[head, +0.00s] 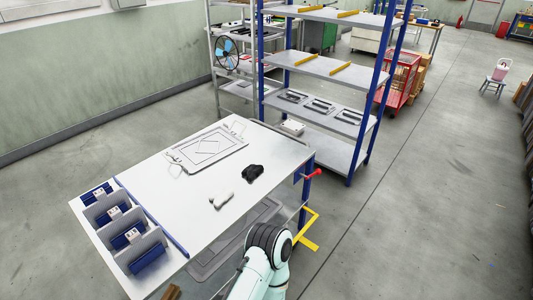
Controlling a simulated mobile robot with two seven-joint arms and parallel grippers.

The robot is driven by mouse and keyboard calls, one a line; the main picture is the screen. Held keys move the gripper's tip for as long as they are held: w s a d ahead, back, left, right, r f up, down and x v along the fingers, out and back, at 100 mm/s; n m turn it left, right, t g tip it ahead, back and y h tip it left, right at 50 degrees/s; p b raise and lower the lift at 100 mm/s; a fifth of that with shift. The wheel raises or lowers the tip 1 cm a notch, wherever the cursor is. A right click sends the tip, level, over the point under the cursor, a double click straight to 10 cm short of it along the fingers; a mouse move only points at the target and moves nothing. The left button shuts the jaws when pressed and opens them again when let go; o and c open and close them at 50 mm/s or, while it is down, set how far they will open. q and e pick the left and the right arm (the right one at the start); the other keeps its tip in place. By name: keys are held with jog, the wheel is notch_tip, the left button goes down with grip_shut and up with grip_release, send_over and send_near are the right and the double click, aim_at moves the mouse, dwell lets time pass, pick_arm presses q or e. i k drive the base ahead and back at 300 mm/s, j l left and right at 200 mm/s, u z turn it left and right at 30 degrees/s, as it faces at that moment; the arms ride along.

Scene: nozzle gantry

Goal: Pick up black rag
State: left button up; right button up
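The black rag (252,173) lies crumpled on the white table (170,190), near its right side. A small pale grey object (221,201) lies on the table a little nearer to me. One of my arms comes in at the bottom centre, with a dark rounded joint at the table's front right edge. No gripper fingers show in the head view, so neither gripper is seen at the rag.
A grey tray or board (207,148) lies at the table's back. Blue and grey holders (127,236) line the left end. A blue-posted shelf rack (322,103) stands behind. A red handle (313,174) and yellow bracket (309,232) jut out at right.

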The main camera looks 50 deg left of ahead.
aim_at(253, 171)
jog(key=i+u, duration=0.1)
jog(key=i, duration=1.55)
jog(key=i+l+u, duration=0.1)
jog(key=i+u, duration=0.2)
jog(key=i, duration=0.2)
jog(key=i+l+u, duration=0.2)
jog(key=i+u, duration=0.15)
jog(key=i, duration=0.15)
jog(key=u, duration=1.8)
